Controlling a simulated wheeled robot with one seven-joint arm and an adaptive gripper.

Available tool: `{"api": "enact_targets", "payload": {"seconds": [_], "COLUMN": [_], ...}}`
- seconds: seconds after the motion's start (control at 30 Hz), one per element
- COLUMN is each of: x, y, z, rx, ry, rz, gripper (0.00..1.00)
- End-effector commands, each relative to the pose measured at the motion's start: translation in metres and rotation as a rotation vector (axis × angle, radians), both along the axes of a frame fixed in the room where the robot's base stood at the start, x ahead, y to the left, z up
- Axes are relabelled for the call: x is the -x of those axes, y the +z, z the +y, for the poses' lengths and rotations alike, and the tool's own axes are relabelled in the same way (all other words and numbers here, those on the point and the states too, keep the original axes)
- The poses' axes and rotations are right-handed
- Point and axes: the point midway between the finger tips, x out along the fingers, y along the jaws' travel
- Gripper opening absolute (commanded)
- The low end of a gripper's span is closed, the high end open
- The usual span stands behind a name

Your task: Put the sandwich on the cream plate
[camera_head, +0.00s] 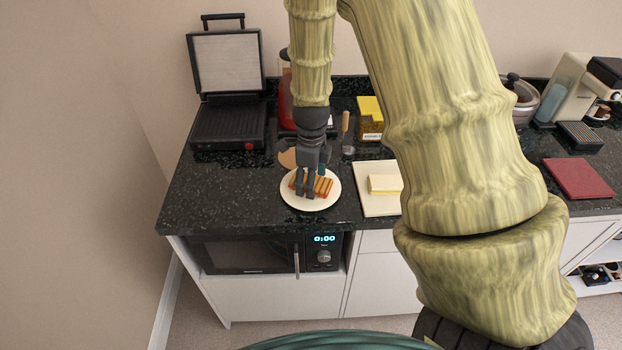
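A toasted sandwich (324,187) with dark grill stripes is at the cream plate (311,205), within its rim. The plate is near the front edge of the dark counter. My gripper (306,190) points down over the plate, its dark fingers overlapping the left part of the sandwich. The fingers hide part of it. I cannot tell whether they grip the sandwich or only stand in front of it, nor whether the sandwich rests fully on the plate.
An open contact grill (228,125) stands at the back left. A pale board (372,205) with a yellowish block (384,184) is right of the plate. A yellow box (370,120) stands behind. A red mat (578,178) lies at right. A microwave (250,254) is below. My arm hides the counter's middle.

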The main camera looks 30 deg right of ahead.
Motion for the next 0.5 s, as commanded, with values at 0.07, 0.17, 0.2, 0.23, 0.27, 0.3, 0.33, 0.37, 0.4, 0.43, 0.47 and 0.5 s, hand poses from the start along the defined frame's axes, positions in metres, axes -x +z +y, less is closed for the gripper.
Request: {"api": "enact_targets", "payload": {"seconds": [0.07, 0.17, 0.2, 0.23, 0.27, 0.3, 0.33, 0.37, 0.4, 0.43, 0.47, 0.5], "x": [0.0, 0.0, 0.0, 0.0, 0.0, 0.0, -0.001, -0.001, -0.001, -0.001, -0.001, -0.001], "y": [0.0, 0.001, 0.002, 0.004, 0.005, 0.007, 0.01, 0.013, 0.018, 0.022, 0.025, 0.031], "z": [0.0, 0.0, 0.0, 0.0, 0.0, 0.0, 0.0, 0.0, 0.0, 0.0, -0.001, 0.0], "rx": [0.0, 0.0, 0.0, 0.0, 0.001, 0.001, 0.002, 0.002, 0.003, 0.002, 0.002, 0.003], "ry": [0.0, 0.0, 0.0, 0.0, 0.0, 0.001, 0.001, 0.001, 0.001, 0.001, 0.001, 0.0], "rz": [0.0, 0.0, 0.0, 0.0, -0.001, -0.001, -0.001, -0.002, -0.002, -0.002, -0.002, -0.003], "gripper": [0.73, 0.73, 0.73, 0.73, 0.73, 0.73, 0.73, 0.73, 0.73, 0.73, 0.73, 0.73]}}
